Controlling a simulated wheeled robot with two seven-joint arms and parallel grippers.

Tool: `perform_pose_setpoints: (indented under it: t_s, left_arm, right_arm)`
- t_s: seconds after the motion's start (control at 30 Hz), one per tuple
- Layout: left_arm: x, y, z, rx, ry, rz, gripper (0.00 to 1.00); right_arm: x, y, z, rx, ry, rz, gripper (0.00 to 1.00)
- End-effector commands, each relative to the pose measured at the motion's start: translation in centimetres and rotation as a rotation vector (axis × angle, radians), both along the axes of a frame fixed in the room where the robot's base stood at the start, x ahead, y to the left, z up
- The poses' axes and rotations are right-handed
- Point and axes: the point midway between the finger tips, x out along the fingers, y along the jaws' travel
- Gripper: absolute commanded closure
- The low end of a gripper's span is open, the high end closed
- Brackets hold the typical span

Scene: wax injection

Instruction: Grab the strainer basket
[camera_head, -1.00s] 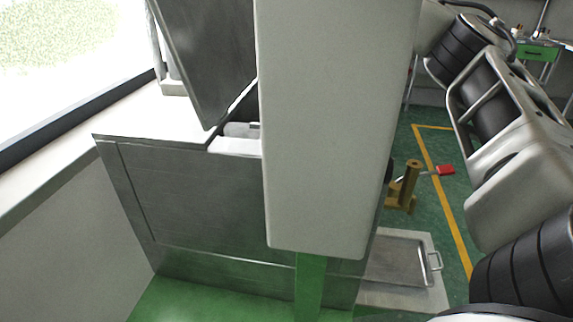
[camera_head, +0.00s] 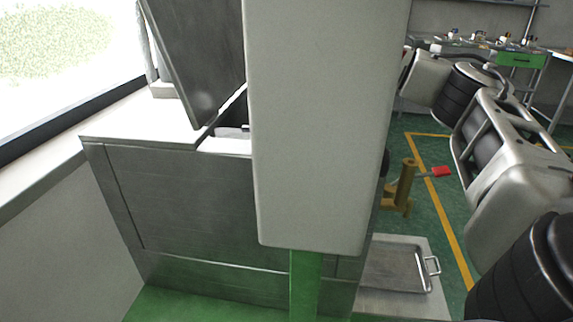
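No strainer basket can be made out in the head view. A steel machine (camera_head: 190,205) stands left of centre with its dark lid (camera_head: 203,60) tilted up. A small part of its opening (camera_head: 232,132) shows beside the lid; the rest is hidden by a large pale grey box-shaped panel (camera_head: 320,130). My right arm comes in along the right edge, but its gripper is not in view. My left gripper is not in view either.
A metal tray with a handle (camera_head: 398,268) lies low at the right of the machine. A brass-coloured stand with a red-ended lever (camera_head: 404,188) is behind it. A workbench with a green drawer (camera_head: 521,60) stands at the back right. Green floor with yellow lines is open between.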

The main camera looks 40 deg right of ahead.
Motion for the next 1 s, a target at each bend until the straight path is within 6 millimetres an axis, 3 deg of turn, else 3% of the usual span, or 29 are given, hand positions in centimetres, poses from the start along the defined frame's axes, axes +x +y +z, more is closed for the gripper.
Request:
perform_pose_setpoints:
  t_s: [0.13, 0.23, 0.27, 1.0]
  left_arm:
    - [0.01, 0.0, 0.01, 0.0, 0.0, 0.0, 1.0]
    - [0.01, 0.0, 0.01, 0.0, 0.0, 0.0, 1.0]
    - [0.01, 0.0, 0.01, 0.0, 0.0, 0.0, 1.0]
    - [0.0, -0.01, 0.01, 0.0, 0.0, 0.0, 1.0]
  right_arm:
    - [0.0, -0.01, 0.01, 0.0, 0.0, 0.0, 0.67]
    - [0.0, -0.02, 0.02, 0.0, 0.0, 0.0, 0.95]
    - [0.0, -0.02, 0.02, 0.0, 0.0, 0.0, 1.0]
    - [0.02, -0.01, 0.07, 0.0, -0.001, 0.0, 1.0]
